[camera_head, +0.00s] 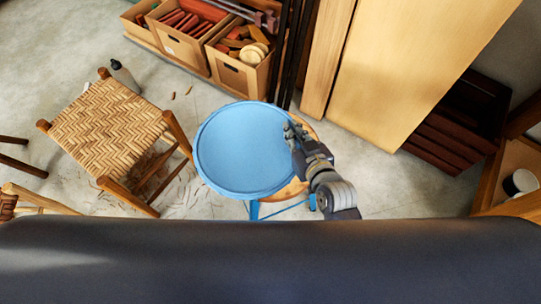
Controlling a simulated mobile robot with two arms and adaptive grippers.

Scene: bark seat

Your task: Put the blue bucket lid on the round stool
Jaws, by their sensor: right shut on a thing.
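The blue bucket lid (243,150) is a wide round disc with a raised rim, in the middle of the head view. My right gripper (293,134) is shut on its right edge. The round stool (296,189) is under the lid, with a wooden seat and blue legs. The lid hides most of the seat; wood shows at the right and at the lower right. The lid sits off to the left of the seat. I cannot tell whether it touches the seat or is held above it. My left gripper is not in view.
A woven bark seat (108,118) with wooden legs stands at the left, a grey bottle (123,74) behind it. Cardboard boxes (238,76) of wood pieces stand at the back. Tall boards (392,60) lean at the right. Shavings lie on the concrete floor.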

